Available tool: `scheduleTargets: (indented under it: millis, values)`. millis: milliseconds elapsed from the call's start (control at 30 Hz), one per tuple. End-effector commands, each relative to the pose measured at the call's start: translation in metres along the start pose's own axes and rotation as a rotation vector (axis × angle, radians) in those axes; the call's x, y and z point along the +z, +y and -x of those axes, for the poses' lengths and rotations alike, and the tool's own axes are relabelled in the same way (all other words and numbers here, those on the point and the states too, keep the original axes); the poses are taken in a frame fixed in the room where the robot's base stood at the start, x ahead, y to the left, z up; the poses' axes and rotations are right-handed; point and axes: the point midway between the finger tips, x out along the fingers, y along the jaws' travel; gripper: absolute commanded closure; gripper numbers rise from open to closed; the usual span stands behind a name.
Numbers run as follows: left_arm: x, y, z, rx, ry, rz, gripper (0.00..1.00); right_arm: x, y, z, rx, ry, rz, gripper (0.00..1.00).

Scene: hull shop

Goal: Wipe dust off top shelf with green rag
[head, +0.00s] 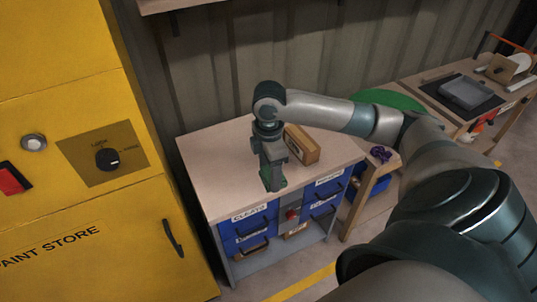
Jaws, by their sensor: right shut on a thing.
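My right gripper (274,180) points down over the wooden top (222,165) of a low cabinet with blue drawers, near its front edge. It is shut on a green rag (278,184), of which only a little shows beneath and beside the fingers. The rag appears to touch the wooden top. My left gripper is not in view. No dust can be made out at this size.
A cardboard box (302,145) stands on the cabinet top close beside my right gripper. A yellow paint store cabinet (70,180) stands at the left. A wall shelf (175,4) shows at the top edge. A workbench (415,85) with a grey tray (465,92) is at the right.

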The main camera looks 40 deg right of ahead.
Motion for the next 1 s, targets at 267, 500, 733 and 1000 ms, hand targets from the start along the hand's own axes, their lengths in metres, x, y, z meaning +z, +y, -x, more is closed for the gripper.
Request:
scheduleTargets:
  millis: [267, 500, 733, 1000]
  values:
    - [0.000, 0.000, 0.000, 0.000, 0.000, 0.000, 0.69, -0.039, -0.027, -0.021, -0.008, -0.007, -0.317, 0.59]
    - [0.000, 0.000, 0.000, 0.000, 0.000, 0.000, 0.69, -0.077, -0.056, -0.038, -0.006, -0.011, -0.655, 0.59]
    - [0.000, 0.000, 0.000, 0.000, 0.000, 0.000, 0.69, -0.111, -0.084, -0.049, -0.001, -0.004, -0.966, 0.59]
    - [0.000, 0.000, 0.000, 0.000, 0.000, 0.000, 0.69, -0.133, -0.104, -0.054, 0.002, 0.006, -1.194, 0.59]
